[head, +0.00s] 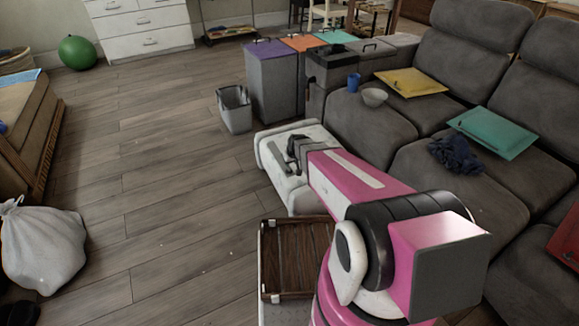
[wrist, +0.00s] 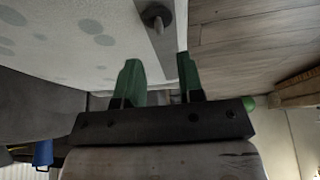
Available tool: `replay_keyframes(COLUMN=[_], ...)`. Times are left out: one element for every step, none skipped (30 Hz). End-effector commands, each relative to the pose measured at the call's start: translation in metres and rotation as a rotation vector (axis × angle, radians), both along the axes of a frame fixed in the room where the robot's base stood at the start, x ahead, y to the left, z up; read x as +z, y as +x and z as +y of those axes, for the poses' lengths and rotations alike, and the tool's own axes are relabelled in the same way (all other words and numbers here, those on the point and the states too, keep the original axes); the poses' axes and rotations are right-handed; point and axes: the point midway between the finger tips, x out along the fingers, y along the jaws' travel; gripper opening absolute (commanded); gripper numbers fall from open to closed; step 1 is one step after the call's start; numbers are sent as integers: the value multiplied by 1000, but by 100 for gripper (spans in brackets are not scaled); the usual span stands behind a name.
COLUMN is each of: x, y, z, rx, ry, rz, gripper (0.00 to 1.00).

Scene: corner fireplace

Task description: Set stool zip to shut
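A white, rounded box-like stool (head: 303,196) stands on the floor in front of the sofa. In the wrist view its pale surface with grey spots (wrist: 75,30) fills the upper left. A grey strip, seemingly the zip track, runs along the surface's right edge, with a dark round-headed knob (wrist: 157,18), seemingly the zip pull. My gripper (head: 293,150) is over the stool's top in the head view. In the wrist view its two green fingers (wrist: 160,82) are apart with nothing visibly held. The knob appears beyond the fingertips. My arm hides part of the stool.
Lidded bins (head: 272,88) and a small open bin (head: 235,108) stand behind. A white bag (head: 42,245) lies left. Floor left of the stool is clear.

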Motion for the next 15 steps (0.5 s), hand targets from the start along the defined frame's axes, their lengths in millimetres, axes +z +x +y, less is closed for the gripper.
replay_keyframes(x=[11,16,21,24,27,29,30,31,32,32,32,32,31,31,31], y=[-6,-8,-9,-11,-11,-12,-13,-13,-13,-13,-12,-12,-12,-12,-12], z=[-2,-2,-3,-3,-4,-4,-4,-4,-5,-4,-5,-4,-4,-5,-4], rx=[0,0,0,0,0,0,0,0,0,0,0,0,0,0,0], ry=[0,0,0,0,0,0,0,0,0,0,0,0,0,0,0], rz=[-2,-2,-2,-1,-1,0,0,0,0,0,0,0,0,0,0], gripper=[35,35,35,35,35,35,35,35,35,35,35,35,35,35,35])
